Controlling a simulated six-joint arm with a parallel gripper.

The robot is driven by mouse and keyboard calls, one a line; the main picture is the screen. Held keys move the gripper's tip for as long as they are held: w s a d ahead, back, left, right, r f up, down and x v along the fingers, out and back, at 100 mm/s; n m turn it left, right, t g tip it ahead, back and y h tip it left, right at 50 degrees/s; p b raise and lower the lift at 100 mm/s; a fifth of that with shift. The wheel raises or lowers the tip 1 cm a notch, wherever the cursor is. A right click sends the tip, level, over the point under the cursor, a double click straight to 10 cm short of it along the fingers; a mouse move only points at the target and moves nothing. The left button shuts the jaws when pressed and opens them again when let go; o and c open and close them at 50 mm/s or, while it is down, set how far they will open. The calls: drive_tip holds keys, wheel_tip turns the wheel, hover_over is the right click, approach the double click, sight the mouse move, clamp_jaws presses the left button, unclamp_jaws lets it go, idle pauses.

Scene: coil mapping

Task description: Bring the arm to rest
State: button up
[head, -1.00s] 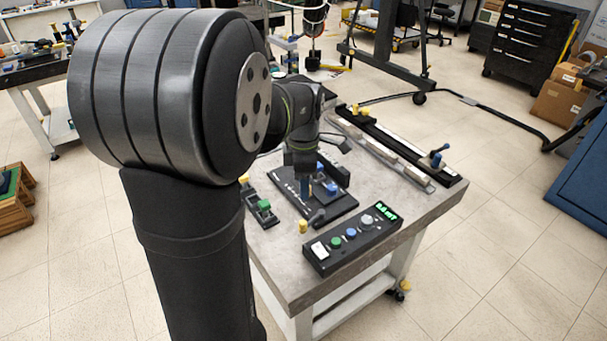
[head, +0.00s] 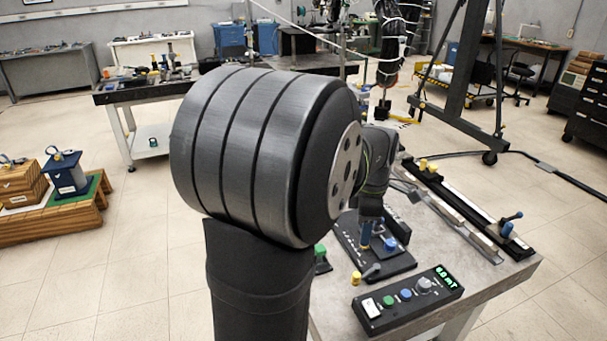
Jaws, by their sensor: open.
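My arm fills the middle of the head view, its large dark joint in front of the table's left part. My gripper (head: 367,240) points down over a black plate (head: 392,264) on the grey-topped table (head: 490,292). It is open, but its fingertips are small and partly merge with a blue part beneath, so I cannot tell whether they touch anything. A blue block (head: 390,245) sits on the plate, just right of the gripper.
A black control box (head: 408,300) with knobs and a green mT display stands at the table's front. A long black rail (head: 465,208) with a blue-handled clamp (head: 508,224) lies along the right. A yellow-topped post (head: 356,279) stands near the box.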

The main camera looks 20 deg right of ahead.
sight(357, 275)
drive_tip(key=shift+f, duration=0.15)
wheel_tip(357, 275, down, 17)
drive_tip(key=shift+f, duration=0.1)
idle(0.4)
